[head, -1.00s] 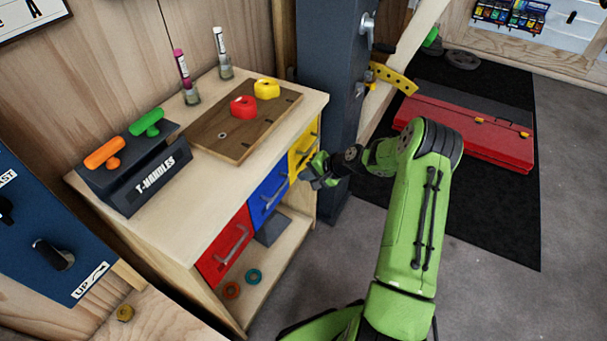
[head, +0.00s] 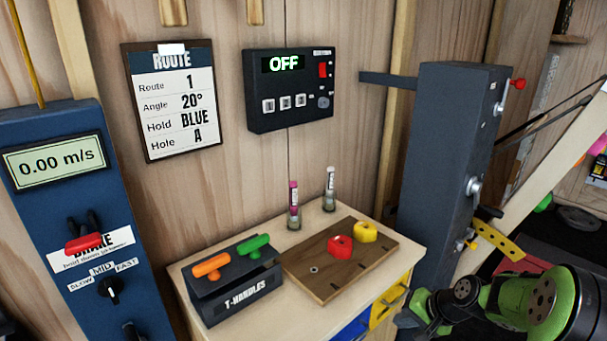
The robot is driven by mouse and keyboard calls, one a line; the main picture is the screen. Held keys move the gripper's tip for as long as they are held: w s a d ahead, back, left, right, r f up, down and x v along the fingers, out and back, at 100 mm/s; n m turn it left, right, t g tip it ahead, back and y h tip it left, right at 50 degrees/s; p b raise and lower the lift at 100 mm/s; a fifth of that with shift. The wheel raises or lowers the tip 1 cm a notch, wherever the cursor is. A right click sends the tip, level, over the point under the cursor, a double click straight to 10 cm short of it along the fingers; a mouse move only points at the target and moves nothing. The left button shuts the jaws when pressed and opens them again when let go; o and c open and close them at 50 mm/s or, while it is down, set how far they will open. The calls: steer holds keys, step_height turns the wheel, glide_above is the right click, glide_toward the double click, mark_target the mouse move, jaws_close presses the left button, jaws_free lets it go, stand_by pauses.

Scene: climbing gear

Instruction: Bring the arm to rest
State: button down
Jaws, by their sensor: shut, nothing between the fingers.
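My gripper (head: 408,317) is at the lower right of the head view, at the end of my green and black arm. It is shut and empty, just right of the yellow drawer (head: 392,300) of the wooden cabinet (head: 230,325). Its fingertips are small and dark here, and I cannot tell whether they touch the drawer front. The rest of my arm runs off the bottom right.
On the cabinet stand the T-handles rack (head: 235,297), a wooden board (head: 318,280) with a red hold (head: 340,247) and a yellow hold (head: 364,232), and two marker tubes. A dark post (head: 440,160) rises behind my arm. A blue brake panel (head: 60,220) stands left.

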steer(key=s+a+r+n+h+p, duration=0.25)
steer(key=s+a+r, duration=0.3)
steer(key=r, duration=0.35)
steer(key=s+a+r+n+h+p, duration=0.1)
steer(key=s+a+r+n, duration=0.25)
steer(key=s+r, duration=0.5)
steer(key=s+r+p, duration=0.1)
steer(key=s+r, duration=0.2)
steer(key=s, duration=0.3)
steer(key=s+a+r+n+p, duration=0.1)
steer(key=s+r+p, duration=0.1)
steer(key=s, duration=0.4)
steer(key=shift+s+a+r+h, duration=0.35)
steer(key=shift+r+h, duration=0.1)
steer(key=shift+r, duration=0.35)
